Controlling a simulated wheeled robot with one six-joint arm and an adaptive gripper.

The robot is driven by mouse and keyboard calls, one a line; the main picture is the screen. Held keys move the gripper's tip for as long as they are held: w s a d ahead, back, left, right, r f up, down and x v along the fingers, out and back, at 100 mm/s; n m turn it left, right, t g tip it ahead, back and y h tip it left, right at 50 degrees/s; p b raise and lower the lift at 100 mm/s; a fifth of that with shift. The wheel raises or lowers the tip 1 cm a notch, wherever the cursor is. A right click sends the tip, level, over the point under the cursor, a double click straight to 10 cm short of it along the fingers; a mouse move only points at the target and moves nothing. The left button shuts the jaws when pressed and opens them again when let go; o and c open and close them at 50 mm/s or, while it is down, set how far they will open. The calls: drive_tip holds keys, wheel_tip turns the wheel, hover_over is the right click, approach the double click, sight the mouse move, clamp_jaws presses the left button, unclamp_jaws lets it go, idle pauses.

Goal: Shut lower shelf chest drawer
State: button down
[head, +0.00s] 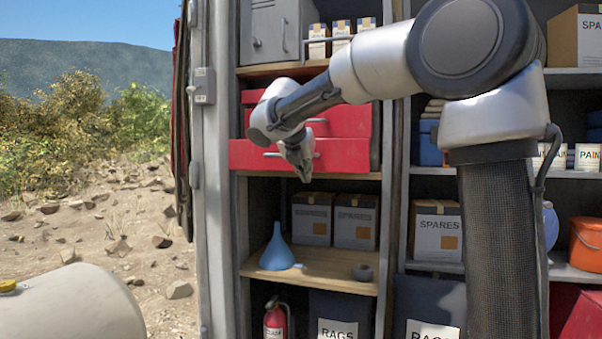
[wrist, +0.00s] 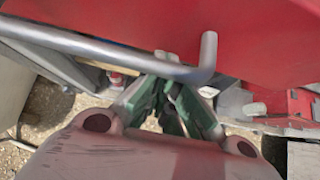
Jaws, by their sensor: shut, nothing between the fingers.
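The red chest (head: 355,122) stands on a shelf of the open cabinet. Its lower drawer (head: 345,156) has a front that stands forward of the drawer above. My gripper (head: 303,175) is shut and empty, pointing down in front of this drawer and hiding part of its handle. In the wrist view, the grey bar handle (wrist: 100,46) crosses the upper left beside a red front (wrist: 265,40). The gripper's dark green fingers (wrist: 172,95) show just below the bar. I cannot tell whether they touch it.
A fire extinguisher (head: 276,320) stands lower down. The cabinet's post (head: 213,190) rises at the left. Open sandy ground lies beyond it.

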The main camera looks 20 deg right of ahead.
drive_tip(key=w+d, duration=0.4)
drive_tip(key=w, duration=0.1)
drive_tip(key=w+d, duration=0.2)
drive_tip(key=w, duration=0.1)
drive_tip(key=shift+w, duration=0.25)
drive_tip(key=shift+w+d+r, duration=0.1)
drive_tip(key=shift+w+d, duration=0.1)
drive_tip(key=shift+r, duration=0.1)
